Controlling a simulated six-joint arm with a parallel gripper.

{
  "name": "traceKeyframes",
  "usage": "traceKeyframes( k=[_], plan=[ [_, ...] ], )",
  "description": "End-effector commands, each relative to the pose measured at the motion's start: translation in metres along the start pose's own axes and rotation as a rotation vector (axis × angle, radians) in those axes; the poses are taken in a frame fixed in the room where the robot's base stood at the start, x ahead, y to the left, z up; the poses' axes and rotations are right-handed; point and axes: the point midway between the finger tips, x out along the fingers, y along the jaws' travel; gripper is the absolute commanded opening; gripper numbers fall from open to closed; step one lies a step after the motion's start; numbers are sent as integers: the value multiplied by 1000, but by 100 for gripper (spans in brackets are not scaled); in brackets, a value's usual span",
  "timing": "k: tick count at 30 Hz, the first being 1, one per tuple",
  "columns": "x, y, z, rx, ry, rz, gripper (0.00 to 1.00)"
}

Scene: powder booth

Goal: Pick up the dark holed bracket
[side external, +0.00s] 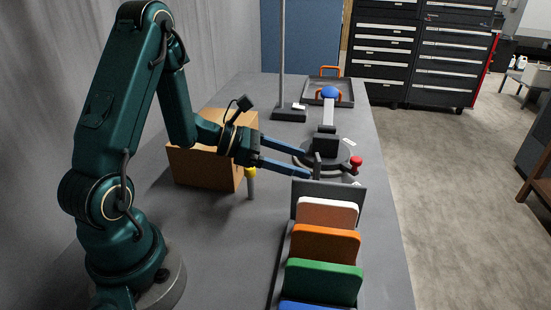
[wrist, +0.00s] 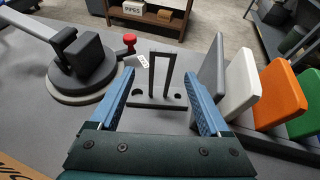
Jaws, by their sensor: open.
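The dark holed bracket (wrist: 158,101) stands on the grey table in the wrist view, with a flat base showing dark holes and an upright frame above it. In the side view only a narrow dark upright of the bracket (side external: 317,164) shows near my fingertips. My gripper (wrist: 160,76) is open, and its two blue fingers lie on either side of the bracket in the wrist view. Nothing is held between them. In the side view my gripper (side external: 307,163) reaches rightward from the arm, low over the table. I cannot tell whether the fingers touch the bracket.
A rack of coloured panels, including an orange one (side external: 325,244), stands close beside the bracket. A round-based press with a blue knob (side external: 330,92) is on the other side, near a red knob (side external: 356,162).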

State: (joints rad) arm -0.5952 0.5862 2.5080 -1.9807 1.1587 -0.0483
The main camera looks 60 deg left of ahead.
Motion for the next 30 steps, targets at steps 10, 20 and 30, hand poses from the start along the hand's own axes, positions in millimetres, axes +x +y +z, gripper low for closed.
traceKeyframes(
  k=[10,20,30],
  plan=[
    [34,-1,0,2,0,-2,80],
    [72,-3,-8,3,1,-6,80],
    [86,-2,-7,2,0,-1,80]
  ],
)
